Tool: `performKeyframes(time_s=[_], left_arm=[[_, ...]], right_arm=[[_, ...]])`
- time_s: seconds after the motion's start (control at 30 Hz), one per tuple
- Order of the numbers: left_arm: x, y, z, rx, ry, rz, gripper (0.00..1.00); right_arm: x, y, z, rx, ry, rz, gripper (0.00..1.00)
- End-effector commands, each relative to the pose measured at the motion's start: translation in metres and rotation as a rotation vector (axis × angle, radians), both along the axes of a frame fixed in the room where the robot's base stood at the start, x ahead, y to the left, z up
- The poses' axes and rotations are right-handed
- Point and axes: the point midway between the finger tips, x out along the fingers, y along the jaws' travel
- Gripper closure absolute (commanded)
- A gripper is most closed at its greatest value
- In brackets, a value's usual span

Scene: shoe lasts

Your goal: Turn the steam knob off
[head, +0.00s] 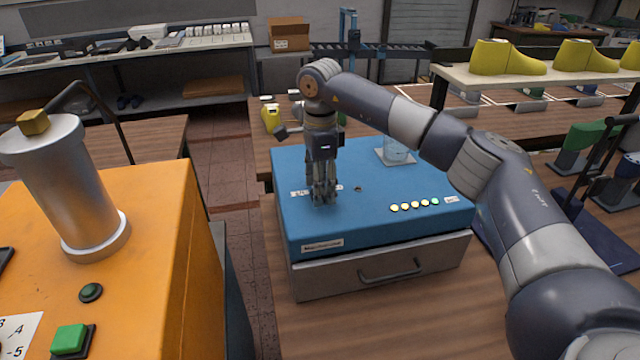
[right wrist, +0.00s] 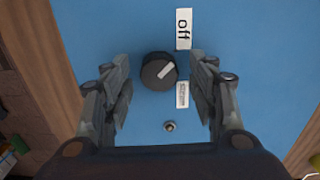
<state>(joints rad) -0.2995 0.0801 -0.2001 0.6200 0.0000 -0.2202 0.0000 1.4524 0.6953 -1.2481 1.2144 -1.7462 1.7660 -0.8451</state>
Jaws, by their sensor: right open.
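The steam knob (right wrist: 158,72) is a round black knob with a white pointer bar, on the top of a blue machine (head: 290,170). In the right wrist view the bar slants to the upper right, between an "off" label (right wrist: 183,28) above and a second white label (right wrist: 182,95) below, whose text is too small to read. My right gripper (head: 322,198) points straight down over the knob. Its open fingers stand on either side of the knob, apart from it in the wrist view. In the head view the gripper hides the knob. My left gripper is not in view.
A row of small round lights (head: 414,206) and a glass vessel (head: 396,150) are on the blue top. A small metal stud (right wrist: 169,126) is near the knob. A grey drawer (head: 330,281) is below. An orange machine (head: 150,220) stands at left.

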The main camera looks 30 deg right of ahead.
Motion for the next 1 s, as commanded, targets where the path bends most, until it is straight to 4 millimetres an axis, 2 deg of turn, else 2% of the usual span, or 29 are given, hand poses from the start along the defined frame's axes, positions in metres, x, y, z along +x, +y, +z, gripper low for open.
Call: performKeyframes(time_s=[0.13, 0.23, 0.7, 0.83, 1.0], left_arm=[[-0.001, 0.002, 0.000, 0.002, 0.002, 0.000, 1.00], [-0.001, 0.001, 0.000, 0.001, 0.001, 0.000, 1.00], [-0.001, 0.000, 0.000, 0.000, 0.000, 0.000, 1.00], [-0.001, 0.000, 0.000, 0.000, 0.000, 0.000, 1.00], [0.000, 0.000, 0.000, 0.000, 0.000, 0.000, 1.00]], right_arm=[[0.000, 0.000, 0.001, 0.000, 0.001, 0.000, 0.47], [0.000, 0.001, 0.010, 0.001, 0.000, 0.000, 0.47], [0.000, 0.000, 0.101, 0.000, -0.002, 0.000, 0.47], [0.000, 0.000, 0.114, 0.000, 0.000, -0.001, 0.47], [0.000, 0.000, 0.120, 0.000, 0.000, 0.000, 0.47]])
